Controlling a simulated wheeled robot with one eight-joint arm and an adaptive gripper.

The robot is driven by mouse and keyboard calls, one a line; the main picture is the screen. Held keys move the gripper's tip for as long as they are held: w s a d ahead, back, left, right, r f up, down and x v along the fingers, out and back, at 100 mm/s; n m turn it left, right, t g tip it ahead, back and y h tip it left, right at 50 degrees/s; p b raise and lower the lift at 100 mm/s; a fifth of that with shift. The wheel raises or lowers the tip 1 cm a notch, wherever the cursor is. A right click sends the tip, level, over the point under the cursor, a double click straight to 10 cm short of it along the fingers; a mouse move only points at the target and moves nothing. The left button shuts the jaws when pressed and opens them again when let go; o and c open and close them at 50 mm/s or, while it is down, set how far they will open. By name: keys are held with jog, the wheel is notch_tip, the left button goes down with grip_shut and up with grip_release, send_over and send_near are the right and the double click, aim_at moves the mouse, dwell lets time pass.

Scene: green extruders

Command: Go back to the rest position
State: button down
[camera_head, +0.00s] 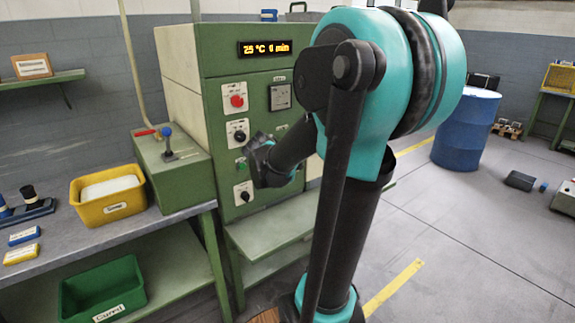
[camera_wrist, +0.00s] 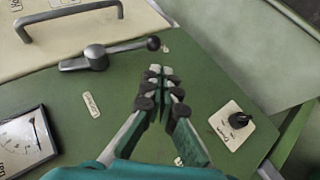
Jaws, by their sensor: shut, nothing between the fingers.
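My gripper (camera_wrist: 161,95) shows in the wrist view with its two fingers together and nothing between them. It is in front of the green machine panel, between a dark lever handle (camera_wrist: 97,57) and a black knob on a white plate (camera_wrist: 238,120). I cannot tell the exact gap to the panel. In the head view my teal and black arm stands in front of the green extruder cabinet (camera_head: 222,62), and the gripper's fingertips are hidden behind the arm.
The cabinet has a lit display (camera_head: 265,48), a red button (camera_head: 236,101) and black knobs. At left a bench (camera_head: 75,240) holds a yellow bin (camera_head: 108,205); a green bin (camera_head: 103,290) sits below. A blue barrel (camera_head: 465,130) stands at right.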

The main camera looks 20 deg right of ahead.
jog(key=shift+s, duration=0.1)
dwell(0.4)
jog(key=s+a+f+m+g+y, duration=0.2)
jog(key=s+a+f, duration=0.4)
jog(key=s, duration=0.5)
jog(key=s+a+f+m+g+y, duration=0.2)
jog(key=s+a+f+y, duration=0.3)
jog(key=s+f, duration=0.5)
jog(key=shift+s+a+f+m, duration=0.3)
jog(key=shift+s+a+m, duration=0.35)
jog(key=shift+s+m, duration=0.3)
